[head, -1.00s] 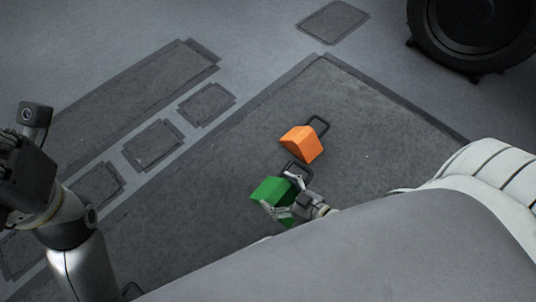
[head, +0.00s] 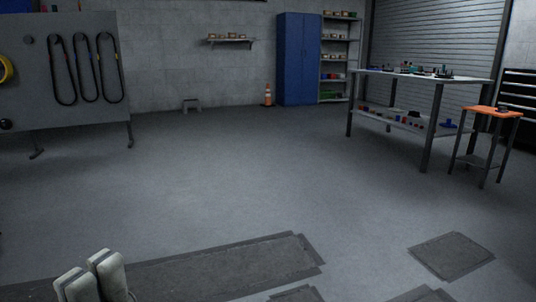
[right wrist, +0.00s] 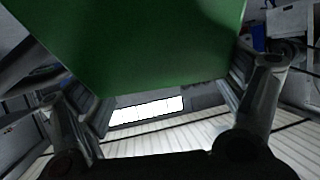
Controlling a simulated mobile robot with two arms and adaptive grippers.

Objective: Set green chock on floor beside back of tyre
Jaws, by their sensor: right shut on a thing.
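The green chock (right wrist: 160,45) fills the top middle of the right wrist view, close to the camera. My right gripper (right wrist: 168,95) is shut on it, with one finger at each side. The right gripper and the chock are not in the head view. My left gripper (head: 92,278) shows only as two pale fingertips at the bottom left of the head view; their gap is unclear and nothing shows between them. The tyre is not in view now, and neither is the floor beside it.
The head view shows open grey floor with dark floor plates (head: 451,256). Farther off stand a workbench (head: 420,76), an orange-topped stool (head: 492,112), a blue cabinet (head: 298,60), a traffic cone (head: 268,96) and a grey panel with hoses (head: 60,115).

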